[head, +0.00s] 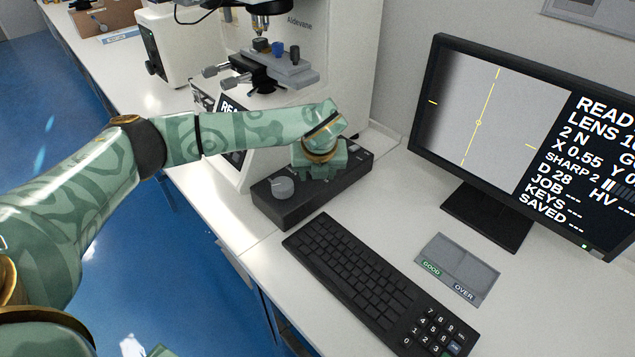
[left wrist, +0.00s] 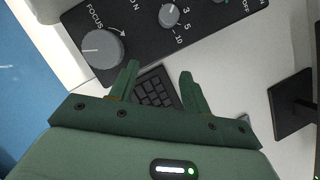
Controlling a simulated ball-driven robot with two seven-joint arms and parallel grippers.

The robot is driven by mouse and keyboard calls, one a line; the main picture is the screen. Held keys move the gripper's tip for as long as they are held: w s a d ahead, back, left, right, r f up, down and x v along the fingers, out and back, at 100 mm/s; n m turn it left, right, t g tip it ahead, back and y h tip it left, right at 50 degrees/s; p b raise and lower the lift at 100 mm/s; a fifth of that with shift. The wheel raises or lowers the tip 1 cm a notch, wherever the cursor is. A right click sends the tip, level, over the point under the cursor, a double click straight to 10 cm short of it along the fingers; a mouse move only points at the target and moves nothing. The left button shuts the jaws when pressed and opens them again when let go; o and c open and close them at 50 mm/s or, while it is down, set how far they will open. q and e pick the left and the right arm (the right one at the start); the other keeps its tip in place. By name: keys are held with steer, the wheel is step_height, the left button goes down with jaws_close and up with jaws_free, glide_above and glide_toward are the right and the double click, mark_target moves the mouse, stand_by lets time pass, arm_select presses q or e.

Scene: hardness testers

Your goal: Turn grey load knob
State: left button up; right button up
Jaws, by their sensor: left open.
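The small grey load knob (left wrist: 168,15) sits on the black control box (left wrist: 205,30) beside the printed numbers 3, 5 and 10, near the top of the left wrist view. In the head view my left gripper and arm hide it. My left gripper (left wrist: 160,72) is open and empty, with its fingertips apart from the knob and pointing towards it in the picture. In the head view my left gripper (head: 320,172) is over the control box (head: 290,211), right of the larger grey focus knob (head: 282,187). The focus knob also shows in the left wrist view (left wrist: 102,48).
A black keyboard (head: 350,270) lies in front of the box, with a grey GOOD/OVER pad (head: 456,269) beside it. A monitor (head: 500,125) stands at the right. The hardness tester (head: 345,50) stands behind the box.

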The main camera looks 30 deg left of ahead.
arm_select(q)
steer(key=s+d, duration=0.2)
steer(key=s, duration=0.1)
steer(key=s+d+p, duration=0.1)
steer(key=s, duration=0.1)
stand_by(0.3)
